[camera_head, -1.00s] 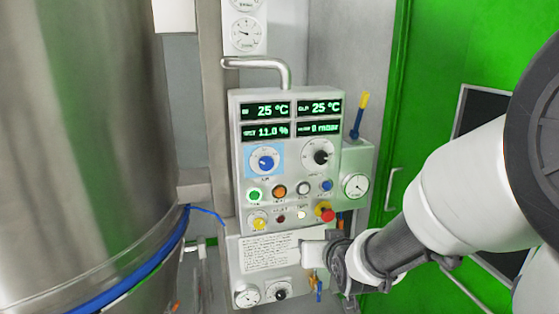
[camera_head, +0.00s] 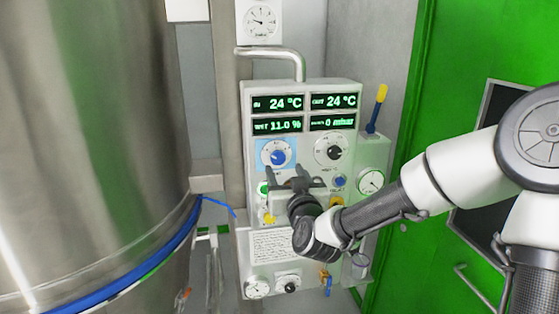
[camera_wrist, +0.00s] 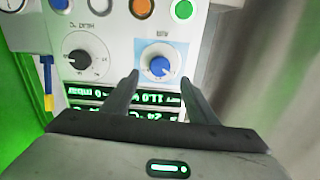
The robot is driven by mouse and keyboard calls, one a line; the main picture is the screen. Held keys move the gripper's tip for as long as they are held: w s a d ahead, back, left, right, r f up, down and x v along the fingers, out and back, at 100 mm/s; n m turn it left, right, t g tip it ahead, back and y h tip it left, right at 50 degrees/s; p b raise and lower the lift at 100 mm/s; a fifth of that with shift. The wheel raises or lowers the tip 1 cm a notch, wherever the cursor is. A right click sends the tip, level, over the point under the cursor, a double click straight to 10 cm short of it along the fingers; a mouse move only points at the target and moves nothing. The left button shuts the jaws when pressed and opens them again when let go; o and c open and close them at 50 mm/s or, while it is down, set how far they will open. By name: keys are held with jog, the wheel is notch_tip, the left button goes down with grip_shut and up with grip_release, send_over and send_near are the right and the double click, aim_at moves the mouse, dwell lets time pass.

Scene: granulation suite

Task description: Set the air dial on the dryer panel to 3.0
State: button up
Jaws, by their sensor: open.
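The dryer panel (camera_head: 247,200) is a grey upright box with green digital readouts at its top. The air dial (camera_head: 278,157) is a blue knob on a white scale with a light-blue surround, below the left readouts. In the wrist view the air dial (camera_wrist: 158,66) appears upside down, beyond and between the fingertips. The number it points to is too small to read. My gripper (camera_head: 289,170) is open and empty, just below and in front of the dial; its fingers (camera_wrist: 159,77) also show in the wrist view, apart from the knob.
A black-knobbed dial (camera_head: 333,152) sits right of the air dial. Push buttons below are partly hidden by my gripper. A large steel vessel (camera_head: 90,130) stands left. A gauge box (camera_head: 371,181) with a yellow-and-blue lever (camera_head: 377,108) is on the panel's right side.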

aim_at(278, 159)
jog(key=p+x, duration=0.1)
jog(key=x, duration=0.6)
jog(key=shift+w+a, duration=0.1)
jog(key=shift+w, duration=0.2)
jog(key=c, duration=1.1)
jog(key=shift+o, duration=0.2)
jog(key=shift+f+b, duration=0.1)
jog(key=shift+b, duration=0.2)
